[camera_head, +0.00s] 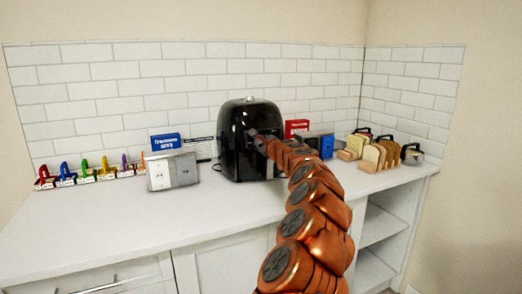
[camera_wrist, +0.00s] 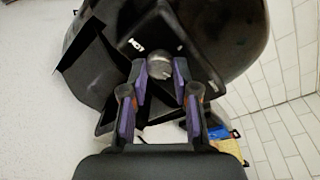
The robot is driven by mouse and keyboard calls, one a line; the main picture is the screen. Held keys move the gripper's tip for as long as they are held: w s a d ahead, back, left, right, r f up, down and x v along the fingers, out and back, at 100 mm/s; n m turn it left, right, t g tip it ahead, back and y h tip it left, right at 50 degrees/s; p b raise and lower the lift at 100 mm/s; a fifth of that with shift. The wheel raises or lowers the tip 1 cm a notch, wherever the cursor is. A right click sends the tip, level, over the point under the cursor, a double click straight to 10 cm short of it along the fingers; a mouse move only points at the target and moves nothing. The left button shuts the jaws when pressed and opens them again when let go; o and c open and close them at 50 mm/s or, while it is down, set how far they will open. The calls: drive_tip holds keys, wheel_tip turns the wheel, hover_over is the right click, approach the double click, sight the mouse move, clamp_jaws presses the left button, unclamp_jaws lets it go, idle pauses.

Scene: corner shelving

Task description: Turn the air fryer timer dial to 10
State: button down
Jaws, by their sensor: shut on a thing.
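The black air fryer (camera_head: 236,128) stands upright on the white counter against the tiled wall in the head view. Its glossy black body (camera_wrist: 225,40) fills the top of the wrist view. The dial's setting cannot be read.
A grey outlet box (camera_head: 172,171), a blue box (camera_head: 166,142) and a row of coloured clips (camera_head: 85,172) stand left of the fryer. A red box (camera_head: 297,128), a blue-sided appliance (camera_head: 326,146) and bread slices in a rack (camera_head: 373,157) stand right. The front-left counter (camera_head: 110,218) is clear.

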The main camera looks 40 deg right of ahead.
drive_tip(key=shift+n+h+b, duration=0.3)
drive_tip(key=shift+n+b, duration=0.5)
drive_tip(key=shift+n, duration=0.2)
drive_tip(key=c, duration=0.9)
unclamp_jaws()
drive_tip(key=shift+o, duration=0.2)
drive_tip(key=shift+s, duration=0.15)
